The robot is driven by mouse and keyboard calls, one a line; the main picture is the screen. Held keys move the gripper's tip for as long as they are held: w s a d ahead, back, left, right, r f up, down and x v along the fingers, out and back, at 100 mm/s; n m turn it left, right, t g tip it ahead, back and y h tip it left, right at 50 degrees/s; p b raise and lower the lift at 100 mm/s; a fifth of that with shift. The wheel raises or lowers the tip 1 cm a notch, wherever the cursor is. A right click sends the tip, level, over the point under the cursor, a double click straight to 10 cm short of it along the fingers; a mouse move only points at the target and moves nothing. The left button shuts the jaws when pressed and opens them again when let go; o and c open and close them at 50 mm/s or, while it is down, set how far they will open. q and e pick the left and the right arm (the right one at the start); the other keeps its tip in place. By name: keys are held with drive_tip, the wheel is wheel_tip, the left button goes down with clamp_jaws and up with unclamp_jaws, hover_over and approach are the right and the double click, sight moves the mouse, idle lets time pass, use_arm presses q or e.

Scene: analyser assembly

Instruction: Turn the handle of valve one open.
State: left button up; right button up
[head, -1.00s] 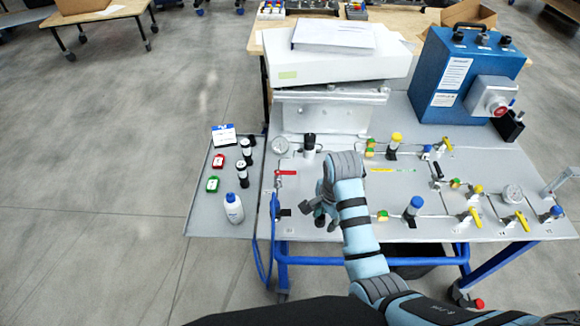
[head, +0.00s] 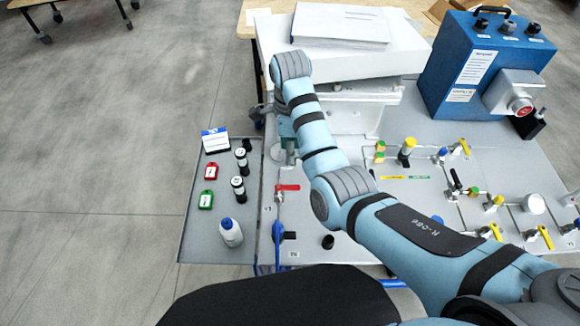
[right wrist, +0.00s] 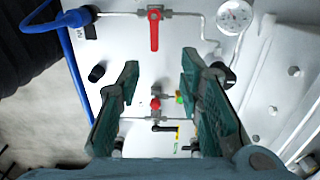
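Valve one, labelled V1 in the head view, has a red lever handle (head: 288,187) near the left edge of the grey panel. The handle also shows in the right wrist view (right wrist: 154,34), lying crosswise to its pipe. My right gripper (head: 285,142) is above the panel, beyond the handle and partly hidden by my own arm. In the right wrist view, my right gripper (right wrist: 160,76) is open and empty. The handle appears beyond the fingertips, between them and apart from them. My left gripper is not in view.
A pressure gauge (right wrist: 235,15) is beside valve one. A blue hose (right wrist: 68,42) joins its pipe. A side shelf (head: 190,238) holds a white bottle (head: 230,232) and several small items. A white box (head: 345,62) and a blue analyser (head: 480,65) stand behind.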

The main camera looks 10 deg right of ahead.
drive_tip(key=b, duration=0.2)
hover_over(292, 187)
drive_tip(key=f, duration=0.9)
drive_tip(key=shift+s+f, duration=0.1)
drive_tip(key=shift+s, duration=0.3)
drive_tip(key=f, duration=0.2)
drive_tip(key=w+f, duration=0.1)
drive_tip(key=f, duration=0.1)
drive_tip(key=shift+f+b, duration=0.3)
drive_tip(key=shift+b, duration=0.05)
drive_tip(key=shift+w+f, duration=0.1)
drive_tip(key=shift+f, duration=0.05)
drive_tip(key=shift+s, duration=0.2)
drive_tip(key=shift+s+r, duration=0.1)
drive_tip(key=shift+r, duration=0.15)
drive_tip(key=shift+c, duration=1)
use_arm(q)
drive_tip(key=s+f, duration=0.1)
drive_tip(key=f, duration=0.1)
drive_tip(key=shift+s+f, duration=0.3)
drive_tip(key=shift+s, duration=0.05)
use_arm(e)
clamp_jaws()
